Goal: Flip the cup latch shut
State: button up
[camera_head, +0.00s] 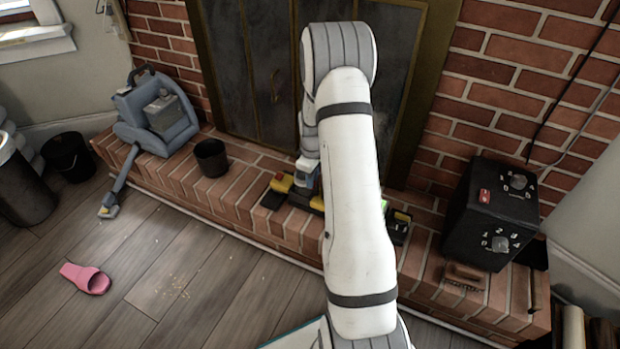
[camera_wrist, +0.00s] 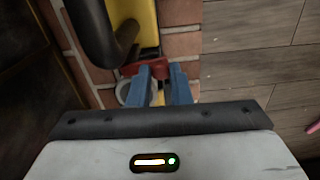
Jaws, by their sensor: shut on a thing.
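A yellow and black device lies on the brick hearth. Its yellow body (camera_wrist: 144,20) and black curved handle (camera_wrist: 92,28) fill the top of the wrist view. A red piece, which looks like the cup latch (camera_wrist: 133,70), crosses the body at my fingertips. A pale ring-shaped part (camera_wrist: 123,92) shows left of the fingers. My gripper (camera_wrist: 162,72) has blue fingers, close together, and is shut at the red latch. Whether the latch is flipped is unclear. In the head view my arm hides much of the device; a yellow end (camera_head: 281,183) shows left of it.
A black box with dials (camera_head: 490,215) stands on the hearth at right, with a brush (camera_head: 464,275) in front. A dark pot (camera_head: 211,158) and a blue-grey machine (camera_head: 155,115) stand to the left.

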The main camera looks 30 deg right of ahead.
grip_shut()
jog(key=shift+a, duration=0.25)
jog(key=shift+w+d+m, duration=0.1)
jog(key=shift+d+m, duration=0.05)
jog(key=shift+m, duration=0.15)
jog(key=w+m+p, duration=0.1)
jog(key=m+p, duration=0.1)
jog(key=m, duration=0.2)
jog(key=w+m+p, duration=0.1)
jog(key=w+m, duration=0.1)
jog(key=m, duration=0.3)
jog(key=w+m+p, duration=0.1)
jog(key=m+p, duration=0.1)
jog(key=m, duration=0.2)
jog(key=shift+w+a+p, duration=0.2)
jog(key=shift+w+p, duration=0.1)
jog(key=shift+w+d+m+p, duration=0.15)
jog(key=shift+w+d+m, duration=0.05)
jog(key=shift+m, duration=0.7)
jog(key=shift+w+d+m+p, duration=0.15)
jog(key=shift+w+d+m, duration=0.1)
jog(key=shift+m, duration=0.65)
jog(key=shift+w+d+m+p, duration=0.15)
jog(key=shift+w+m, duration=0.05)
jog(key=shift+m, duration=0.7)
